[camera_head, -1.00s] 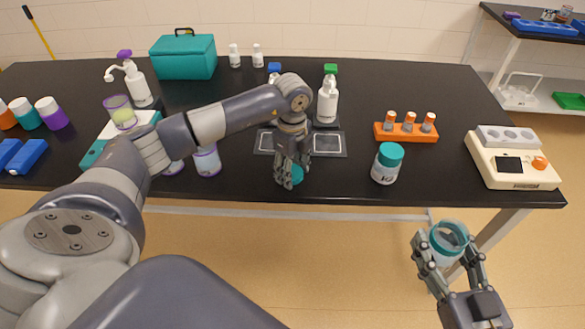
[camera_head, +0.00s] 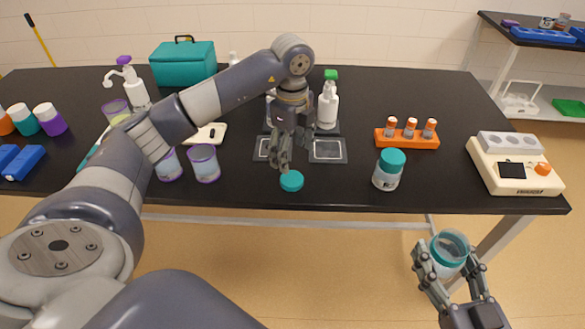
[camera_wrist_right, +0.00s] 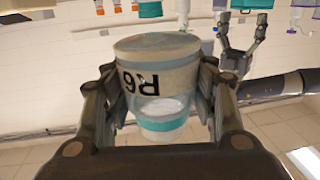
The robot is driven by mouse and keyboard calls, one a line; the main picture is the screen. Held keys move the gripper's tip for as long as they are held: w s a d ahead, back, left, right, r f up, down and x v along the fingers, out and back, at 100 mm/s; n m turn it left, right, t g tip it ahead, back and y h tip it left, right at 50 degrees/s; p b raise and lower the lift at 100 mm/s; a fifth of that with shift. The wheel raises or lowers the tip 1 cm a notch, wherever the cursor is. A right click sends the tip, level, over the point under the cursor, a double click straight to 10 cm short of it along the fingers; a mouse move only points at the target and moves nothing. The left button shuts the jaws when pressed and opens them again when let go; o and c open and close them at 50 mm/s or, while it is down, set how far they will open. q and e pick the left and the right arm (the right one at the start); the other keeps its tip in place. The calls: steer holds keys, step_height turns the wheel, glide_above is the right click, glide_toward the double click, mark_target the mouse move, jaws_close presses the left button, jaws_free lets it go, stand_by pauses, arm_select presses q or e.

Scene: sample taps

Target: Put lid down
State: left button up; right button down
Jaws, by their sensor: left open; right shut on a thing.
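A teal lid (camera_head: 291,181) lies flat on the black table (camera_head: 240,193) near its front edge. My left gripper (camera_head: 279,163) is open just above and slightly left of the lid, apart from it. My right gripper (camera_head: 447,268) is shut on an open jar (camera_head: 449,250) with a teal rim, held off the table's front right side. In the right wrist view, the jar (camera_wrist_right: 158,75) sits between the fingers with "R6" on its label, upside down in the picture. A closed jar with a teal lid (camera_head: 388,168) stands on the table to the right.
An orange rack with several vials (camera_head: 407,138) and a beige device (camera_head: 515,165) stand at the right. White bottles (camera_head: 328,102) stand behind my left gripper. Clear purple-rimmed cups (camera_head: 204,164) stand left of the lid. The table between lid and closed jar is clear.

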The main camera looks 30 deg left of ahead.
arm_select(q)
steer(key=shift+r, duration=1.7)
arm_select(e)
steer(key=shift+f, duration=0.3)
